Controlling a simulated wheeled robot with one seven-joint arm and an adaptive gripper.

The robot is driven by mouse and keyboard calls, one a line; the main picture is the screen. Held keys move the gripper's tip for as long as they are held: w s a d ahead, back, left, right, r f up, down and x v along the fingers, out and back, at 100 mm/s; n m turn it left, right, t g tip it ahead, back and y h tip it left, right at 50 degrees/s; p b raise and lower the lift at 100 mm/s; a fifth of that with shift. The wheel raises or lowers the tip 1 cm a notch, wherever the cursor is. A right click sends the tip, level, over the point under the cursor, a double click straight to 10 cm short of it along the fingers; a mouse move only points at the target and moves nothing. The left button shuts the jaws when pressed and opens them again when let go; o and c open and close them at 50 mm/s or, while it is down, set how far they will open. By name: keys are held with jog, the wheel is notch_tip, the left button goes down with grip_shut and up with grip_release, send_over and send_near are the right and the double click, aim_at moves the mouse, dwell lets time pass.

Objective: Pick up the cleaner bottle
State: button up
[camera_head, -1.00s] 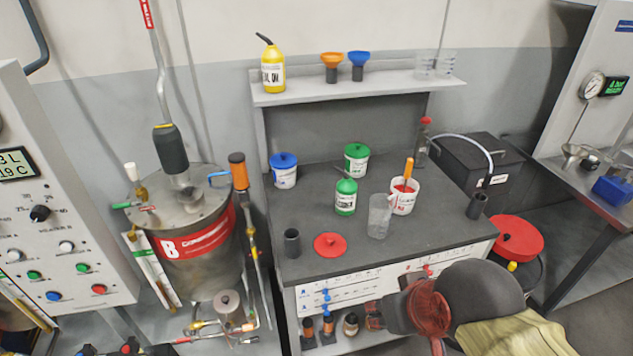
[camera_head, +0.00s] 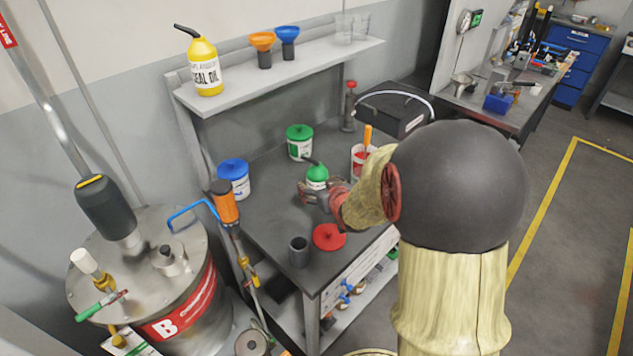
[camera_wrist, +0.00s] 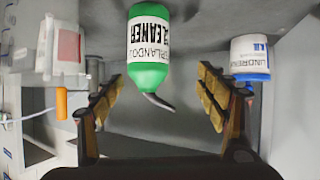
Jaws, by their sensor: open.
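My gripper (camera_wrist: 159,82) is open, with one finger to each side of the bottle's spout end. The bottle's body lies beyond the fingertips, slightly left of the middle. I see no finger touching it.
A shelf (camera_head: 280,80) with an oil can (camera_head: 204,65) is above.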

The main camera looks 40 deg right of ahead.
aim_at(321, 184)
jog(key=d+f+t, duration=0.1)
jog(key=d+f, duration=0.1)
jog(key=shift+w+f, duration=0.1)
jog(key=shift+f, duration=0.25)
jog(key=shift+b+x, duration=0.35)
jog(key=shift+x, duration=0.9)
jog(key=b+x, duration=0.2)
jog(key=x, duration=0.3)
jog(key=shift+w+d+r, duration=0.15)
jog(key=shift+d, duration=0.05)
jog(key=c, duration=0.3)
jog(key=shift+r, duration=0.15)
jog(key=c, duration=1.4)
